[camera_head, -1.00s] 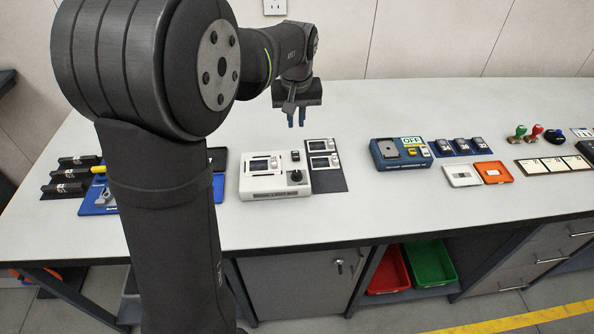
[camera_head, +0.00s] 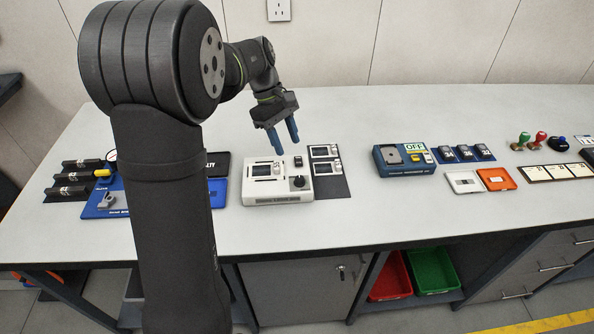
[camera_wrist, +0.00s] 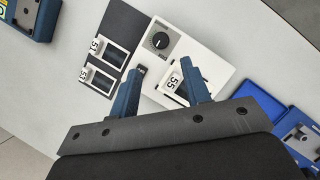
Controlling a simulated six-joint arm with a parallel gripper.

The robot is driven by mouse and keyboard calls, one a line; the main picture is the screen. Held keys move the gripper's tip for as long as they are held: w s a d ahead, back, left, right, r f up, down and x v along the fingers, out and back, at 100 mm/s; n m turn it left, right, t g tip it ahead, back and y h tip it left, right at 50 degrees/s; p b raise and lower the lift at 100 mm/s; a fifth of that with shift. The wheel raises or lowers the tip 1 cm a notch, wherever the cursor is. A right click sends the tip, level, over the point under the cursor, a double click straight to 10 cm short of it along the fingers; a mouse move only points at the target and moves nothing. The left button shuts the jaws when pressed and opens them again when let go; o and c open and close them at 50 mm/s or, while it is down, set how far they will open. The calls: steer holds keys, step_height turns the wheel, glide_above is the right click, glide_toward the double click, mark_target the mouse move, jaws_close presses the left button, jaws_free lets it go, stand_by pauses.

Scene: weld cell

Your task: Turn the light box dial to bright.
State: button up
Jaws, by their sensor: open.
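The light box (camera_head: 278,198) is a white box on the bench with a screen-like window and a black dial (camera_head: 298,182) at its front right. My gripper (camera_head: 286,147) is open and empty, with blue fingers pointing down above the back of the light box. In the wrist view my gripper (camera_wrist: 157,85) spans the box's near part, with a tile marked 55 (camera_wrist: 172,83) by the right finger. The dial is clear of both fingers.
A dark mat with two framed tiles (camera_head: 331,187) lies right of the box. A blue device with an OFF sign (camera_head: 404,170) stands further right. A blue tray (camera_head: 105,204) and black blocks (camera_head: 74,176) are at the left. Bare bench lies in front.

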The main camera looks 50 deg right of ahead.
mark_target(299, 178)
steer(key=x, duration=1)
steer(key=shift+c, duration=0.2)
jaws_close()
